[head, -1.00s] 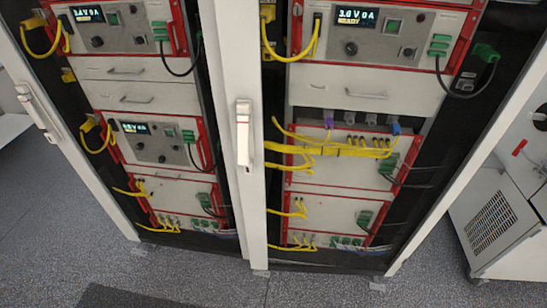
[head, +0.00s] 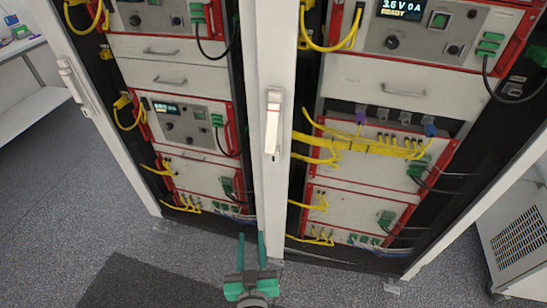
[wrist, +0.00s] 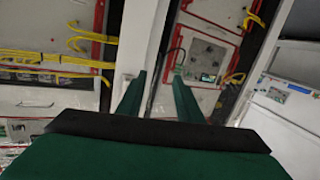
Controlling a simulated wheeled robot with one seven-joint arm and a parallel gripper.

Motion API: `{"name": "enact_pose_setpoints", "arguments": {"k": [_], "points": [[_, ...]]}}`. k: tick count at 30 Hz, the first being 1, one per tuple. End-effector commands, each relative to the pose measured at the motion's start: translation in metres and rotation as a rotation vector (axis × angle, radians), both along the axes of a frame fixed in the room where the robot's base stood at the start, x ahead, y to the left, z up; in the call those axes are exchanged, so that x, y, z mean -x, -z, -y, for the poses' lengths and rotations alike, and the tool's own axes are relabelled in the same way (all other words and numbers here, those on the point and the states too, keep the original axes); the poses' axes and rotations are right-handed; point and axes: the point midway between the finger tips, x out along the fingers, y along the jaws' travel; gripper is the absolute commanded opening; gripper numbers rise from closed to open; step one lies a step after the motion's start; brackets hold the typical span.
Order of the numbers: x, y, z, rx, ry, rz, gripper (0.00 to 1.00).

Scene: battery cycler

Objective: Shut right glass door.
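The right glass door has a white frame with a pale upright handle (head: 272,122) on the white upright at the middle of the cabinet in the head view. Its glass is clear and hard to make out; I cannot tell how far the door stands open. My gripper (head: 251,238) is low in front of the foot of that upright, below the handle. Its two green fingers are apart with nothing between them. In the wrist view, the open fingers (wrist: 159,77) point towards a white upright (wrist: 148,50). Contact with the frame cannot be told.
The left bay has its own white frame and handle (head: 70,78). Racked units with yellow cables (head: 370,147) fill both bays. A white cabinet (head: 520,235) stands at the right, a white bench (head: 30,110) at the left. A dark mat (head: 150,285) lies on the floor in front.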

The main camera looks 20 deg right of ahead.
Motion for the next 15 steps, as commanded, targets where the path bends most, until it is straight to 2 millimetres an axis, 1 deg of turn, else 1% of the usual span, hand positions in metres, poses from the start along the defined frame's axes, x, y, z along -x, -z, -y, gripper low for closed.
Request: {"name": "enact_pose_setpoints", "arguments": {"k": [1,3,6,9,12,15], "points": [[-0.017,-0.014,0.008,0.001,0.028,0.022,0.33],[-0.035,-0.031,0.019,-0.002,0.07,0.042,0.33],[-0.058,-0.055,0.036,-0.007,0.133,0.071,0.33],[-0.075,-0.079,0.05,-0.018,0.19,0.099,0.33],[-0.086,-0.096,0.062,-0.03,0.236,0.121,0.33],[-0.092,-0.108,0.07,-0.037,0.267,0.135,0.33]]}}
